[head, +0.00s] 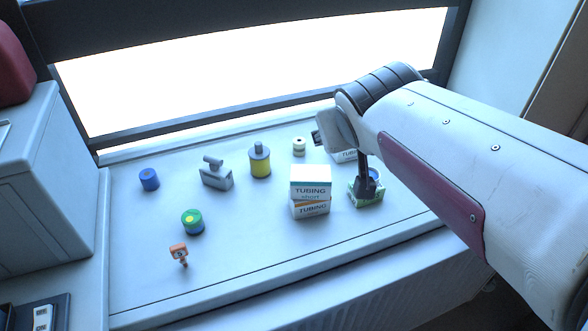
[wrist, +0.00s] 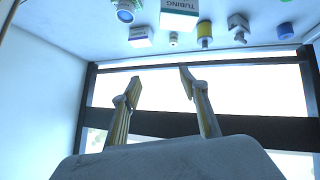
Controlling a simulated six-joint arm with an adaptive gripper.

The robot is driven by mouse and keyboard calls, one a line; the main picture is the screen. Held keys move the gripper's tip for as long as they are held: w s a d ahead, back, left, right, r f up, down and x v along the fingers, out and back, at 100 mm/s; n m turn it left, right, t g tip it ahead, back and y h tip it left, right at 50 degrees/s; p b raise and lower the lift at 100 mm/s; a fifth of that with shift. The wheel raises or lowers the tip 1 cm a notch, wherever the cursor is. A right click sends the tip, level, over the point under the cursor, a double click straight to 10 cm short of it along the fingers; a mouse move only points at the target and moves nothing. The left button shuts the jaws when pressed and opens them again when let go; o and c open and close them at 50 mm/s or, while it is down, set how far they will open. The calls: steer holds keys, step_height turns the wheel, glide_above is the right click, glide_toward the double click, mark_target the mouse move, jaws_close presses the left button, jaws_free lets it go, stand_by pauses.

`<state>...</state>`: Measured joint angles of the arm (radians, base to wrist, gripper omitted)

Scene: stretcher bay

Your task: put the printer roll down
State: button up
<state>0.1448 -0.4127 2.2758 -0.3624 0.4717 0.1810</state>
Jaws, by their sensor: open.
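A small cream roll with a dark centre (head: 299,146) stands near the window at the back of the counter; it looks like the printer roll, though I cannot be sure. It also shows in the wrist view (wrist: 174,39). A round blue-and-white item (wrist: 125,11) sits near the top of that view; in the head view a blue edge shows on a green-and-white box (head: 366,199), partly hidden by a dark part. My gripper (wrist: 160,78) is open, with nothing between its fingers, apart from the items.
Two stacked tubing boxes (head: 311,187) stand mid-counter; another tubing box (head: 345,156) is partly behind my arm. A yellow-grey bottle (head: 260,162), grey device (head: 216,175), blue cylinder (head: 149,179), green-blue roll (head: 192,221) and orange item (head: 179,252) stand left.

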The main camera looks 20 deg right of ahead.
steer(key=s+a+f+g+y, duration=0.1)
steer(key=s+a+f, duration=0.3)
steer(key=s, duration=0.4)
steer(key=s+a+f+g+y, duration=0.2)
steer(key=s+a+f, duration=0.2)
steer(key=s, duration=0.5)
steer(key=shift+a+n, duration=0.4)
steer(key=shift+a, duration=0.65)
